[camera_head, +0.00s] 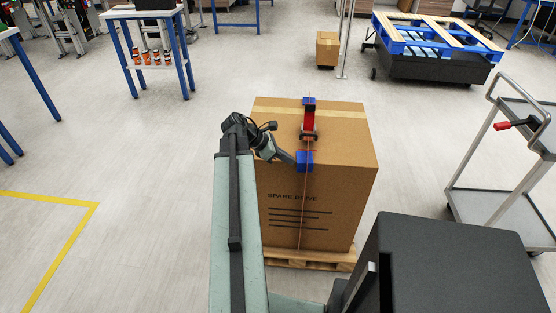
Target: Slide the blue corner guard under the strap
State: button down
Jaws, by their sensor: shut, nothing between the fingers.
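A large cardboard box (335,190) marked "SPARE DRIVE" stands upright on a wooden pallet. A thin reddish strap (302,215) runs down its front face and over its top. A blue corner guard (305,161) sits at the box's front top edge, in line with the strap. Whether the strap lies fully over it is too small to tell. Another blue piece (309,101) is at the far top edge. A red and black strap tool (309,125) stands on top between them. My gripper (293,160) is shut and empty, just left of the near guard; contact is unclear.
The pallet (330,259) shows below the box. A grey trolley (500,205) with a red-handled item stands at the right. A small carton (327,49) and a blue pallet stack (430,45) are behind. Floor left of the box is clear, with yellow tape (60,197).

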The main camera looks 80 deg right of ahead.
jog(key=shift+s+d, duration=0.1)
jog(key=shift+s, duration=0.15)
jog(key=shift+s+d, duration=0.25)
jog(key=shift+s, duration=0.2)
jog(key=shift+s+d, duration=0.2)
jog(key=shift+s, duration=0.25)
jog(key=w+f+p+v, duration=0.2)
jog(key=p+v, duration=0.5)
jog(key=v, duration=0.6)
jog(key=shift+a, duration=0.4)
